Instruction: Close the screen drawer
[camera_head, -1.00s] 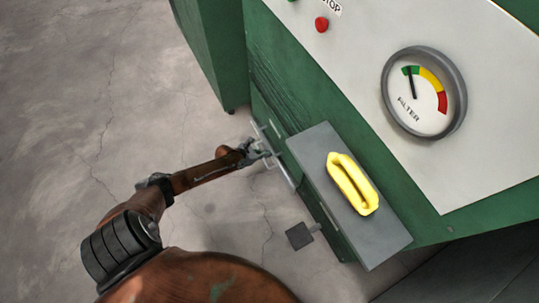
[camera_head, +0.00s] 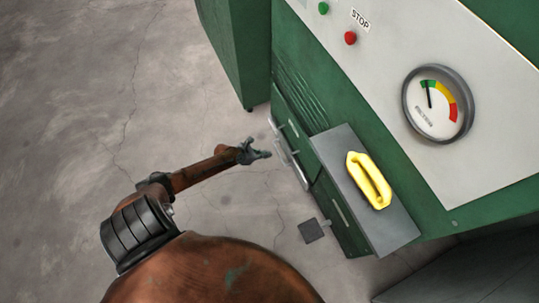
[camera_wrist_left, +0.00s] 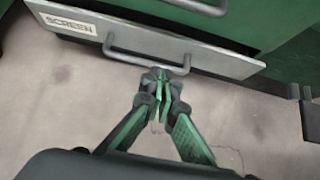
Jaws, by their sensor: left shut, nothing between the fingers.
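The screen drawer has a grey front panel (camera_head: 295,166) with a bar handle, low on the side of the green machine. The panel looks set out from the green body; how far is hard to tell. In the left wrist view, the drawer front (camera_wrist_left: 215,60) carries a "SCREEN" label (camera_wrist_left: 70,22) and a bar handle (camera_wrist_left: 140,54). My left gripper (camera_head: 266,153) is shut and empty, just in front of the drawer. In the wrist view its fingertips (camera_wrist_left: 163,80) lie close to the handle; contact cannot be told. My right gripper is out of view.
A grey shelf (camera_head: 395,232) with a yellow handle-like piece (camera_head: 368,180) juts out right of the drawer. A small grey pedal (camera_head: 312,231) is below. Another green cabinet (camera_head: 235,50) stands behind. The concrete floor (camera_head: 70,100) at left is clear.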

